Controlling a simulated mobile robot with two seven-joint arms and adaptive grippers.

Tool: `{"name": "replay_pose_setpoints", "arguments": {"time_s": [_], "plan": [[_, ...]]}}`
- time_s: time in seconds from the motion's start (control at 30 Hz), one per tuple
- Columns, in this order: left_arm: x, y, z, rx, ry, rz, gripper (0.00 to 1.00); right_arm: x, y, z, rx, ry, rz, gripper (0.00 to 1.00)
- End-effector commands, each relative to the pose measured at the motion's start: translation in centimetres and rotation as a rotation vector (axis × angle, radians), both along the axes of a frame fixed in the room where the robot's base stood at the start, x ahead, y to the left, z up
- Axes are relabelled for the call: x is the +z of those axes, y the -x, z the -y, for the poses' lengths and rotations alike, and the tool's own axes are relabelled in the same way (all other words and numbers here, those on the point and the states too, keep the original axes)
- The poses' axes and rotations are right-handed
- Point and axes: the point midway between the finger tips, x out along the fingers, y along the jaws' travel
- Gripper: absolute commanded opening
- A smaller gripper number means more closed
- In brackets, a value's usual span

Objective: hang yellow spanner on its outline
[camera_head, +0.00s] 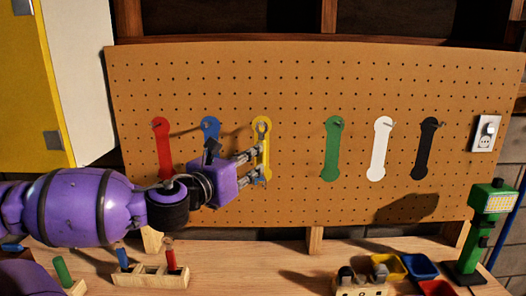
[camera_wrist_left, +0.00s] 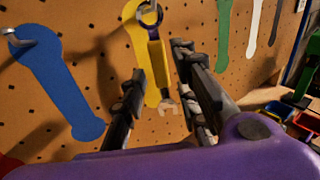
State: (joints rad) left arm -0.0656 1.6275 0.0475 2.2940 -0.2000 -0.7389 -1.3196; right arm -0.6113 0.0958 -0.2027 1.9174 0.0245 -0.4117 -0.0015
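The yellow spanner has a grey ring end, a yellow handle and a grey open jaw. In the left wrist view the spanner (camera_wrist_left: 155,52) hangs jaw down, its ring at the hook (camera_wrist_left: 149,9) of the yellow outline (camera_wrist_left: 135,38). The jaw shows low, slightly right of the outline's middle. In the head view the ring end of the spanner (camera_head: 262,128) is at the top of the yellow outline (camera_head: 266,152). My left gripper (camera_head: 259,166) is at the board with its fingers apart, one on each side of the spanner. My right gripper is not in view.
Red (camera_head: 164,150), blue (camera_head: 209,127), green (camera_head: 332,150), white (camera_head: 379,150) and black (camera_head: 426,150) outlines with hooks flank the yellow one. Below, the bench holds a wooden rack (camera_head: 150,277), small coloured bins (camera_head: 420,266) and a green stand (camera_head: 493,199).

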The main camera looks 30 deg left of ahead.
Motion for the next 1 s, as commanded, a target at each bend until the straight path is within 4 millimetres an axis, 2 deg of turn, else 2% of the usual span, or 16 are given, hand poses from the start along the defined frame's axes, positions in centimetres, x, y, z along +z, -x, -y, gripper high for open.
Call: {"name": "replay_pose_setpoints", "arguments": {"time_s": [0.27,0.47,0.7,1.0], "plan": [[-0.2,-1.9,0.0,0.001,-0.002,0.0,0.28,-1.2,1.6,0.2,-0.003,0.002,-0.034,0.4],[-0.8,-4.9,0.0,0.0,-0.003,-0.007,0.28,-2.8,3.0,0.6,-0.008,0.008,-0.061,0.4],[-0.5,-7.2,-0.1,0.0,-0.003,-0.004,0.28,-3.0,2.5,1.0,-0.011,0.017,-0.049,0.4],[-0.1,-7.8,-0.1,-0.001,-0.002,0.0,0.28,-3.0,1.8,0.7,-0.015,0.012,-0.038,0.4]]}}
